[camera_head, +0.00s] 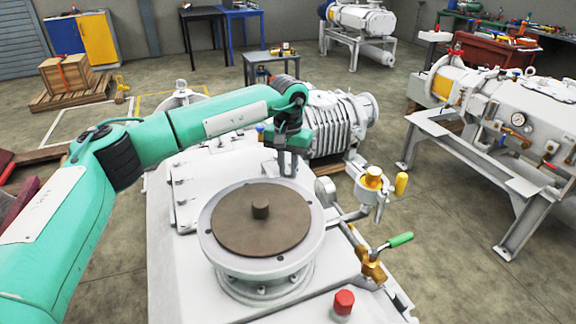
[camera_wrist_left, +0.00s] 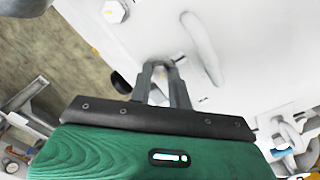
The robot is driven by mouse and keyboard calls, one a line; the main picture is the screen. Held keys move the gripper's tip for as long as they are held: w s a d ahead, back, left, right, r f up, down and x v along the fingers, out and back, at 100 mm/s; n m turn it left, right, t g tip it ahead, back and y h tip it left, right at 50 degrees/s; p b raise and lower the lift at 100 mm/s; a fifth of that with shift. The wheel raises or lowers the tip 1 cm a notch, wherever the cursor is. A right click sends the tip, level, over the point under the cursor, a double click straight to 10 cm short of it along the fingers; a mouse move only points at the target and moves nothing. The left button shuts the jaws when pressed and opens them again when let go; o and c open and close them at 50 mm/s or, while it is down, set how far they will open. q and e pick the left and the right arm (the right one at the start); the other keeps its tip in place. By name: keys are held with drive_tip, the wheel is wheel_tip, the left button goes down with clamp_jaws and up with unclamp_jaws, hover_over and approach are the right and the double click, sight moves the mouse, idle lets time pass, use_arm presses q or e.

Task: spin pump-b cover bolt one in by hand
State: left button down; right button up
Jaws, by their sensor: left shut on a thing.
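My left arm reaches in from the left in the head view, with the left gripper (camera_head: 288,168) pointing down just behind the round flange on the white pump housing (camera_head: 165,275). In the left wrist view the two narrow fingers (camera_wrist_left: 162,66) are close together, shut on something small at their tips. It looks like the bolt, but the fingers hide most of it. The tips are at or close to a white cover surface (camera_wrist_left: 255,45); I cannot tell whether the bolt touches its hole. Another hex bolt head (camera_wrist_left: 113,12) shows on white metal at the upper left. My right gripper is not in view.
The grey flange (camera_head: 212,245) with a brown disc (camera_head: 240,228) and central knob stands in front of the gripper. A yellow-capped fitting (camera_head: 373,178), a green-handled valve (camera_head: 400,240) and a red cap (camera_head: 343,302) stand to the right. A curved white handle (camera_wrist_left: 203,48) rises beside the fingers.

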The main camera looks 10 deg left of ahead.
sight(288, 173)
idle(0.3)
use_arm(q)
drive_tip(key=c, duration=1.3)
unclamp_jaws()
wheel_tip(288, 173, up, 14)
drive_tip(key=shift+f, duration=0.1)
